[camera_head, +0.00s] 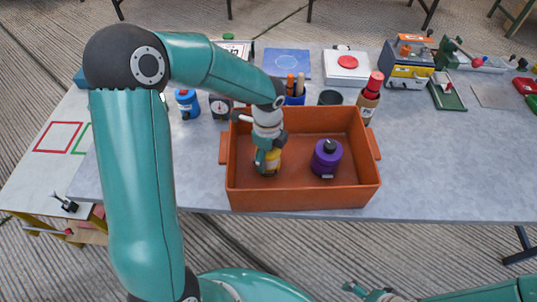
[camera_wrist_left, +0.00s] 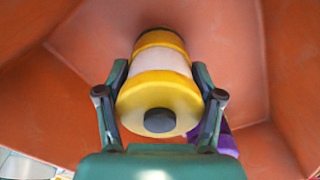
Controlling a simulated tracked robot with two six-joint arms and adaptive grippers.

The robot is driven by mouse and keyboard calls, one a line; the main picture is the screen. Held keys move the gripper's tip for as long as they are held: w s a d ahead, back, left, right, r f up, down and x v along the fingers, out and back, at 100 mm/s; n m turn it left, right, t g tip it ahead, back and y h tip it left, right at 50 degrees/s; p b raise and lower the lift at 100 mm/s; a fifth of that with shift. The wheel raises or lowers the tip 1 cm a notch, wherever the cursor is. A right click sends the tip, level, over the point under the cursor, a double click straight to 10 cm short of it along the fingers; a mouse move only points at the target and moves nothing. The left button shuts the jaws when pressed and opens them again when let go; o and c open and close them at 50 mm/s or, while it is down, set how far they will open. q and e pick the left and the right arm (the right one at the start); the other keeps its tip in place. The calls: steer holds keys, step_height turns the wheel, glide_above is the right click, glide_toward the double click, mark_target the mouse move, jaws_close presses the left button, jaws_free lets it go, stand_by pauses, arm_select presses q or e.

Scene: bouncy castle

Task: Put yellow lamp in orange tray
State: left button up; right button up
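The orange tray (camera_head: 305,193) is a deep open box at the table's front edge. The yellow lamp (camera_head: 273,162), a cylinder with a pale middle band and a dark knob, is inside its left part. My left gripper (camera_head: 267,160) reaches down into the tray from above. In the left wrist view, its fingers (camera_wrist_left: 159,78) lie on both sides of the yellow lamp (camera_wrist_left: 160,88) and appear closed on it. The lamp's base looks at or near the tray floor; contact is hard to tell. My right gripper (camera_head: 368,292) shows partly at the bottom edge, away from the table.
A purple lamp (camera_head: 326,160) stands in the tray's right part, and a bit shows in the left wrist view (camera_wrist_left: 226,140). Behind the tray are a pen cup (camera_head: 295,98), a dark cup (camera_head: 330,97) and a red-topped bottle (camera_head: 369,98). Table right of the tray is clear.

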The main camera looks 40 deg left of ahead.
arm_select(q)
steer(key=o, duration=0.4)
steer(key=shift+o, duration=0.2)
steer(key=shift+r, duration=0.1)
step_height(320, 180, up, 12)
steer(key=shift+r+p, duration=0.1)
steer(key=shift+p, duration=0.2)
stand_by(0.4)
